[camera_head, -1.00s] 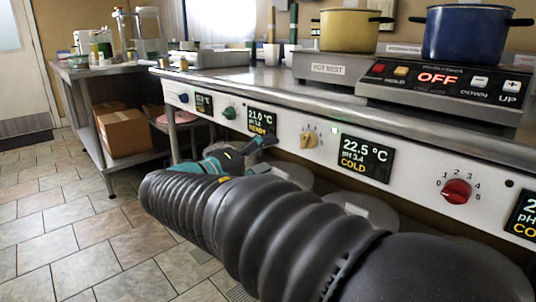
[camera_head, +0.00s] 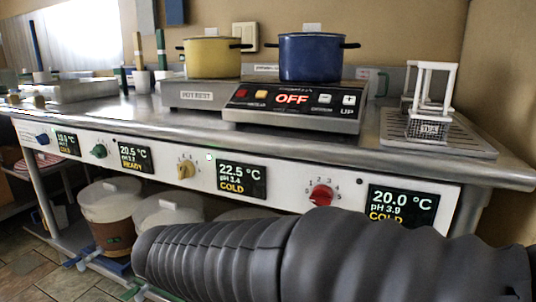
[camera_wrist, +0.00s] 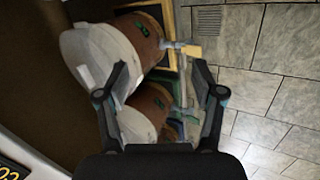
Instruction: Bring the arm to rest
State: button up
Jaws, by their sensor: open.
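My arm in its black ribbed sleeve lies across the bottom of the head view, in front of the counter. My gripper (camera_wrist: 160,70) shows in the wrist view with its two dark fingers spread apart and nothing held between them. In the head view I cannot make out my gripper. Beyond the fingers in the wrist view are brown buckets with white lids (camera_wrist: 95,55), partly hidden by the left finger, and grey floor tiles (camera_wrist: 265,75).
The counter front (camera_head: 290,187) carries knobs and displays. Lidded buckets (camera_head: 110,205) stand underneath.

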jog(key=s+d+r+m+y+p, duration=0.1)
jog(key=s+d+r+m+p, duration=0.1)
jog(key=d, duration=0.6)
jog(key=s+d+r+m+y+p, duration=0.1)
jog(key=s+d+r+m+p, duration=0.1)
jog(key=s+d+m, duration=0.3)
jog(key=s+d+r+m+y+p, duration=0.1)
jog(key=s+d+r+m, duration=0.3)
jog(key=d, duration=0.7)
jog(key=shift+d+r+m+p, duration=0.3)
jog(key=shift+m+p, duration=0.2)
